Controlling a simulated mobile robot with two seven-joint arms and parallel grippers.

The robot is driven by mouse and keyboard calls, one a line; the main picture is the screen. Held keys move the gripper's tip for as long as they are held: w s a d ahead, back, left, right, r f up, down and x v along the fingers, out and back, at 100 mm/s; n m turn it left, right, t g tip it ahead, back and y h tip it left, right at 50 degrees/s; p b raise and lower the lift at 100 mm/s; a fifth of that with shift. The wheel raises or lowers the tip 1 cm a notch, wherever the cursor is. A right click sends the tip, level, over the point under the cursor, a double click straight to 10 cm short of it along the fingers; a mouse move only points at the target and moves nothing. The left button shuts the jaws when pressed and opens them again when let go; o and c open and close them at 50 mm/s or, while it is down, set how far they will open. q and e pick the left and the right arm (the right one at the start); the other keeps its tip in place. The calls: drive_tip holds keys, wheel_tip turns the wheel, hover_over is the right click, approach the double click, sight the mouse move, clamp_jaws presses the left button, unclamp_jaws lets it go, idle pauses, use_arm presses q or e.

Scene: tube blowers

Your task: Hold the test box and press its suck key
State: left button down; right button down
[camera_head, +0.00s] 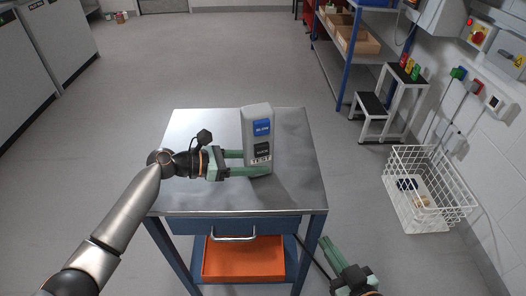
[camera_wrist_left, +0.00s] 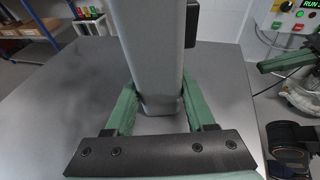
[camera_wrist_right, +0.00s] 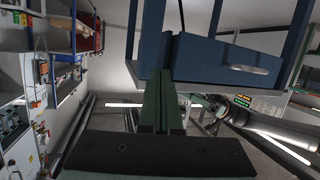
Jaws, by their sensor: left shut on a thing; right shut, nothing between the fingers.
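The test box (camera_head: 257,116) is a tall grey block standing upright on the metal table top (camera_head: 185,126). Its front has a blue key (camera_head: 261,128) above and a black key (camera_head: 262,149) below, with a printed label near the bottom. The key lettering is too small to read surely. My left gripper (camera_head: 252,163) is shut on the lower part of the box, one green finger on each side; the grey box (camera_wrist_left: 155,50) also rises between the fingers in the left wrist view. My right gripper (camera_head: 325,243) is shut and empty, low beside the table's right front leg, below the top.
The table has a blue drawer with a metal handle (camera_head: 233,238) and an orange tray (camera_head: 222,262) on its lower shelf. A white wire basket (camera_head: 428,205) and a grey step stool (camera_head: 372,103) stand on the floor to the right. The table top around the box is clear.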

sight(262, 151)
drive_tip(key=w+a+r+n+t+y, duration=0.2)
drive_tip(key=w+r+n+y, duration=0.1)
drive_tip(key=r+n, duration=0.4)
drive_tip(key=w+a+r+n+t+y, duration=0.1)
drive_tip(key=w+r+n+t+y, duration=0.2)
drive_tip(key=n, duration=0.5)
drive_tip(key=s+a+r+n+g+y, duration=0.1)
drive_tip(key=n+g+y, duration=0.3)
drive_tip(key=n, duration=0.5)
drive_tip(key=a+r+n+g+y, duration=0.2)
drive_tip(key=a+n+g+y, duration=0.2)
drive_tip(key=n, duration=0.5)
drive_tip(key=shift+s+a+g, duration=0.35)
drive_tip(key=shift+g, duration=0.45)
drive_tip(key=shift+w+a, duration=0.45)
drive_tip(key=shift+w, duration=0.95)
drive_tip(key=shift+w+a, duration=0.4)
drive_tip(key=shift+w, duration=1.05)
drive_tip(key=shift+w+a, duration=0.45)
drive_tip(key=shift+w, duration=0.95)
drive_tip(key=shift+w, duration=0.1)
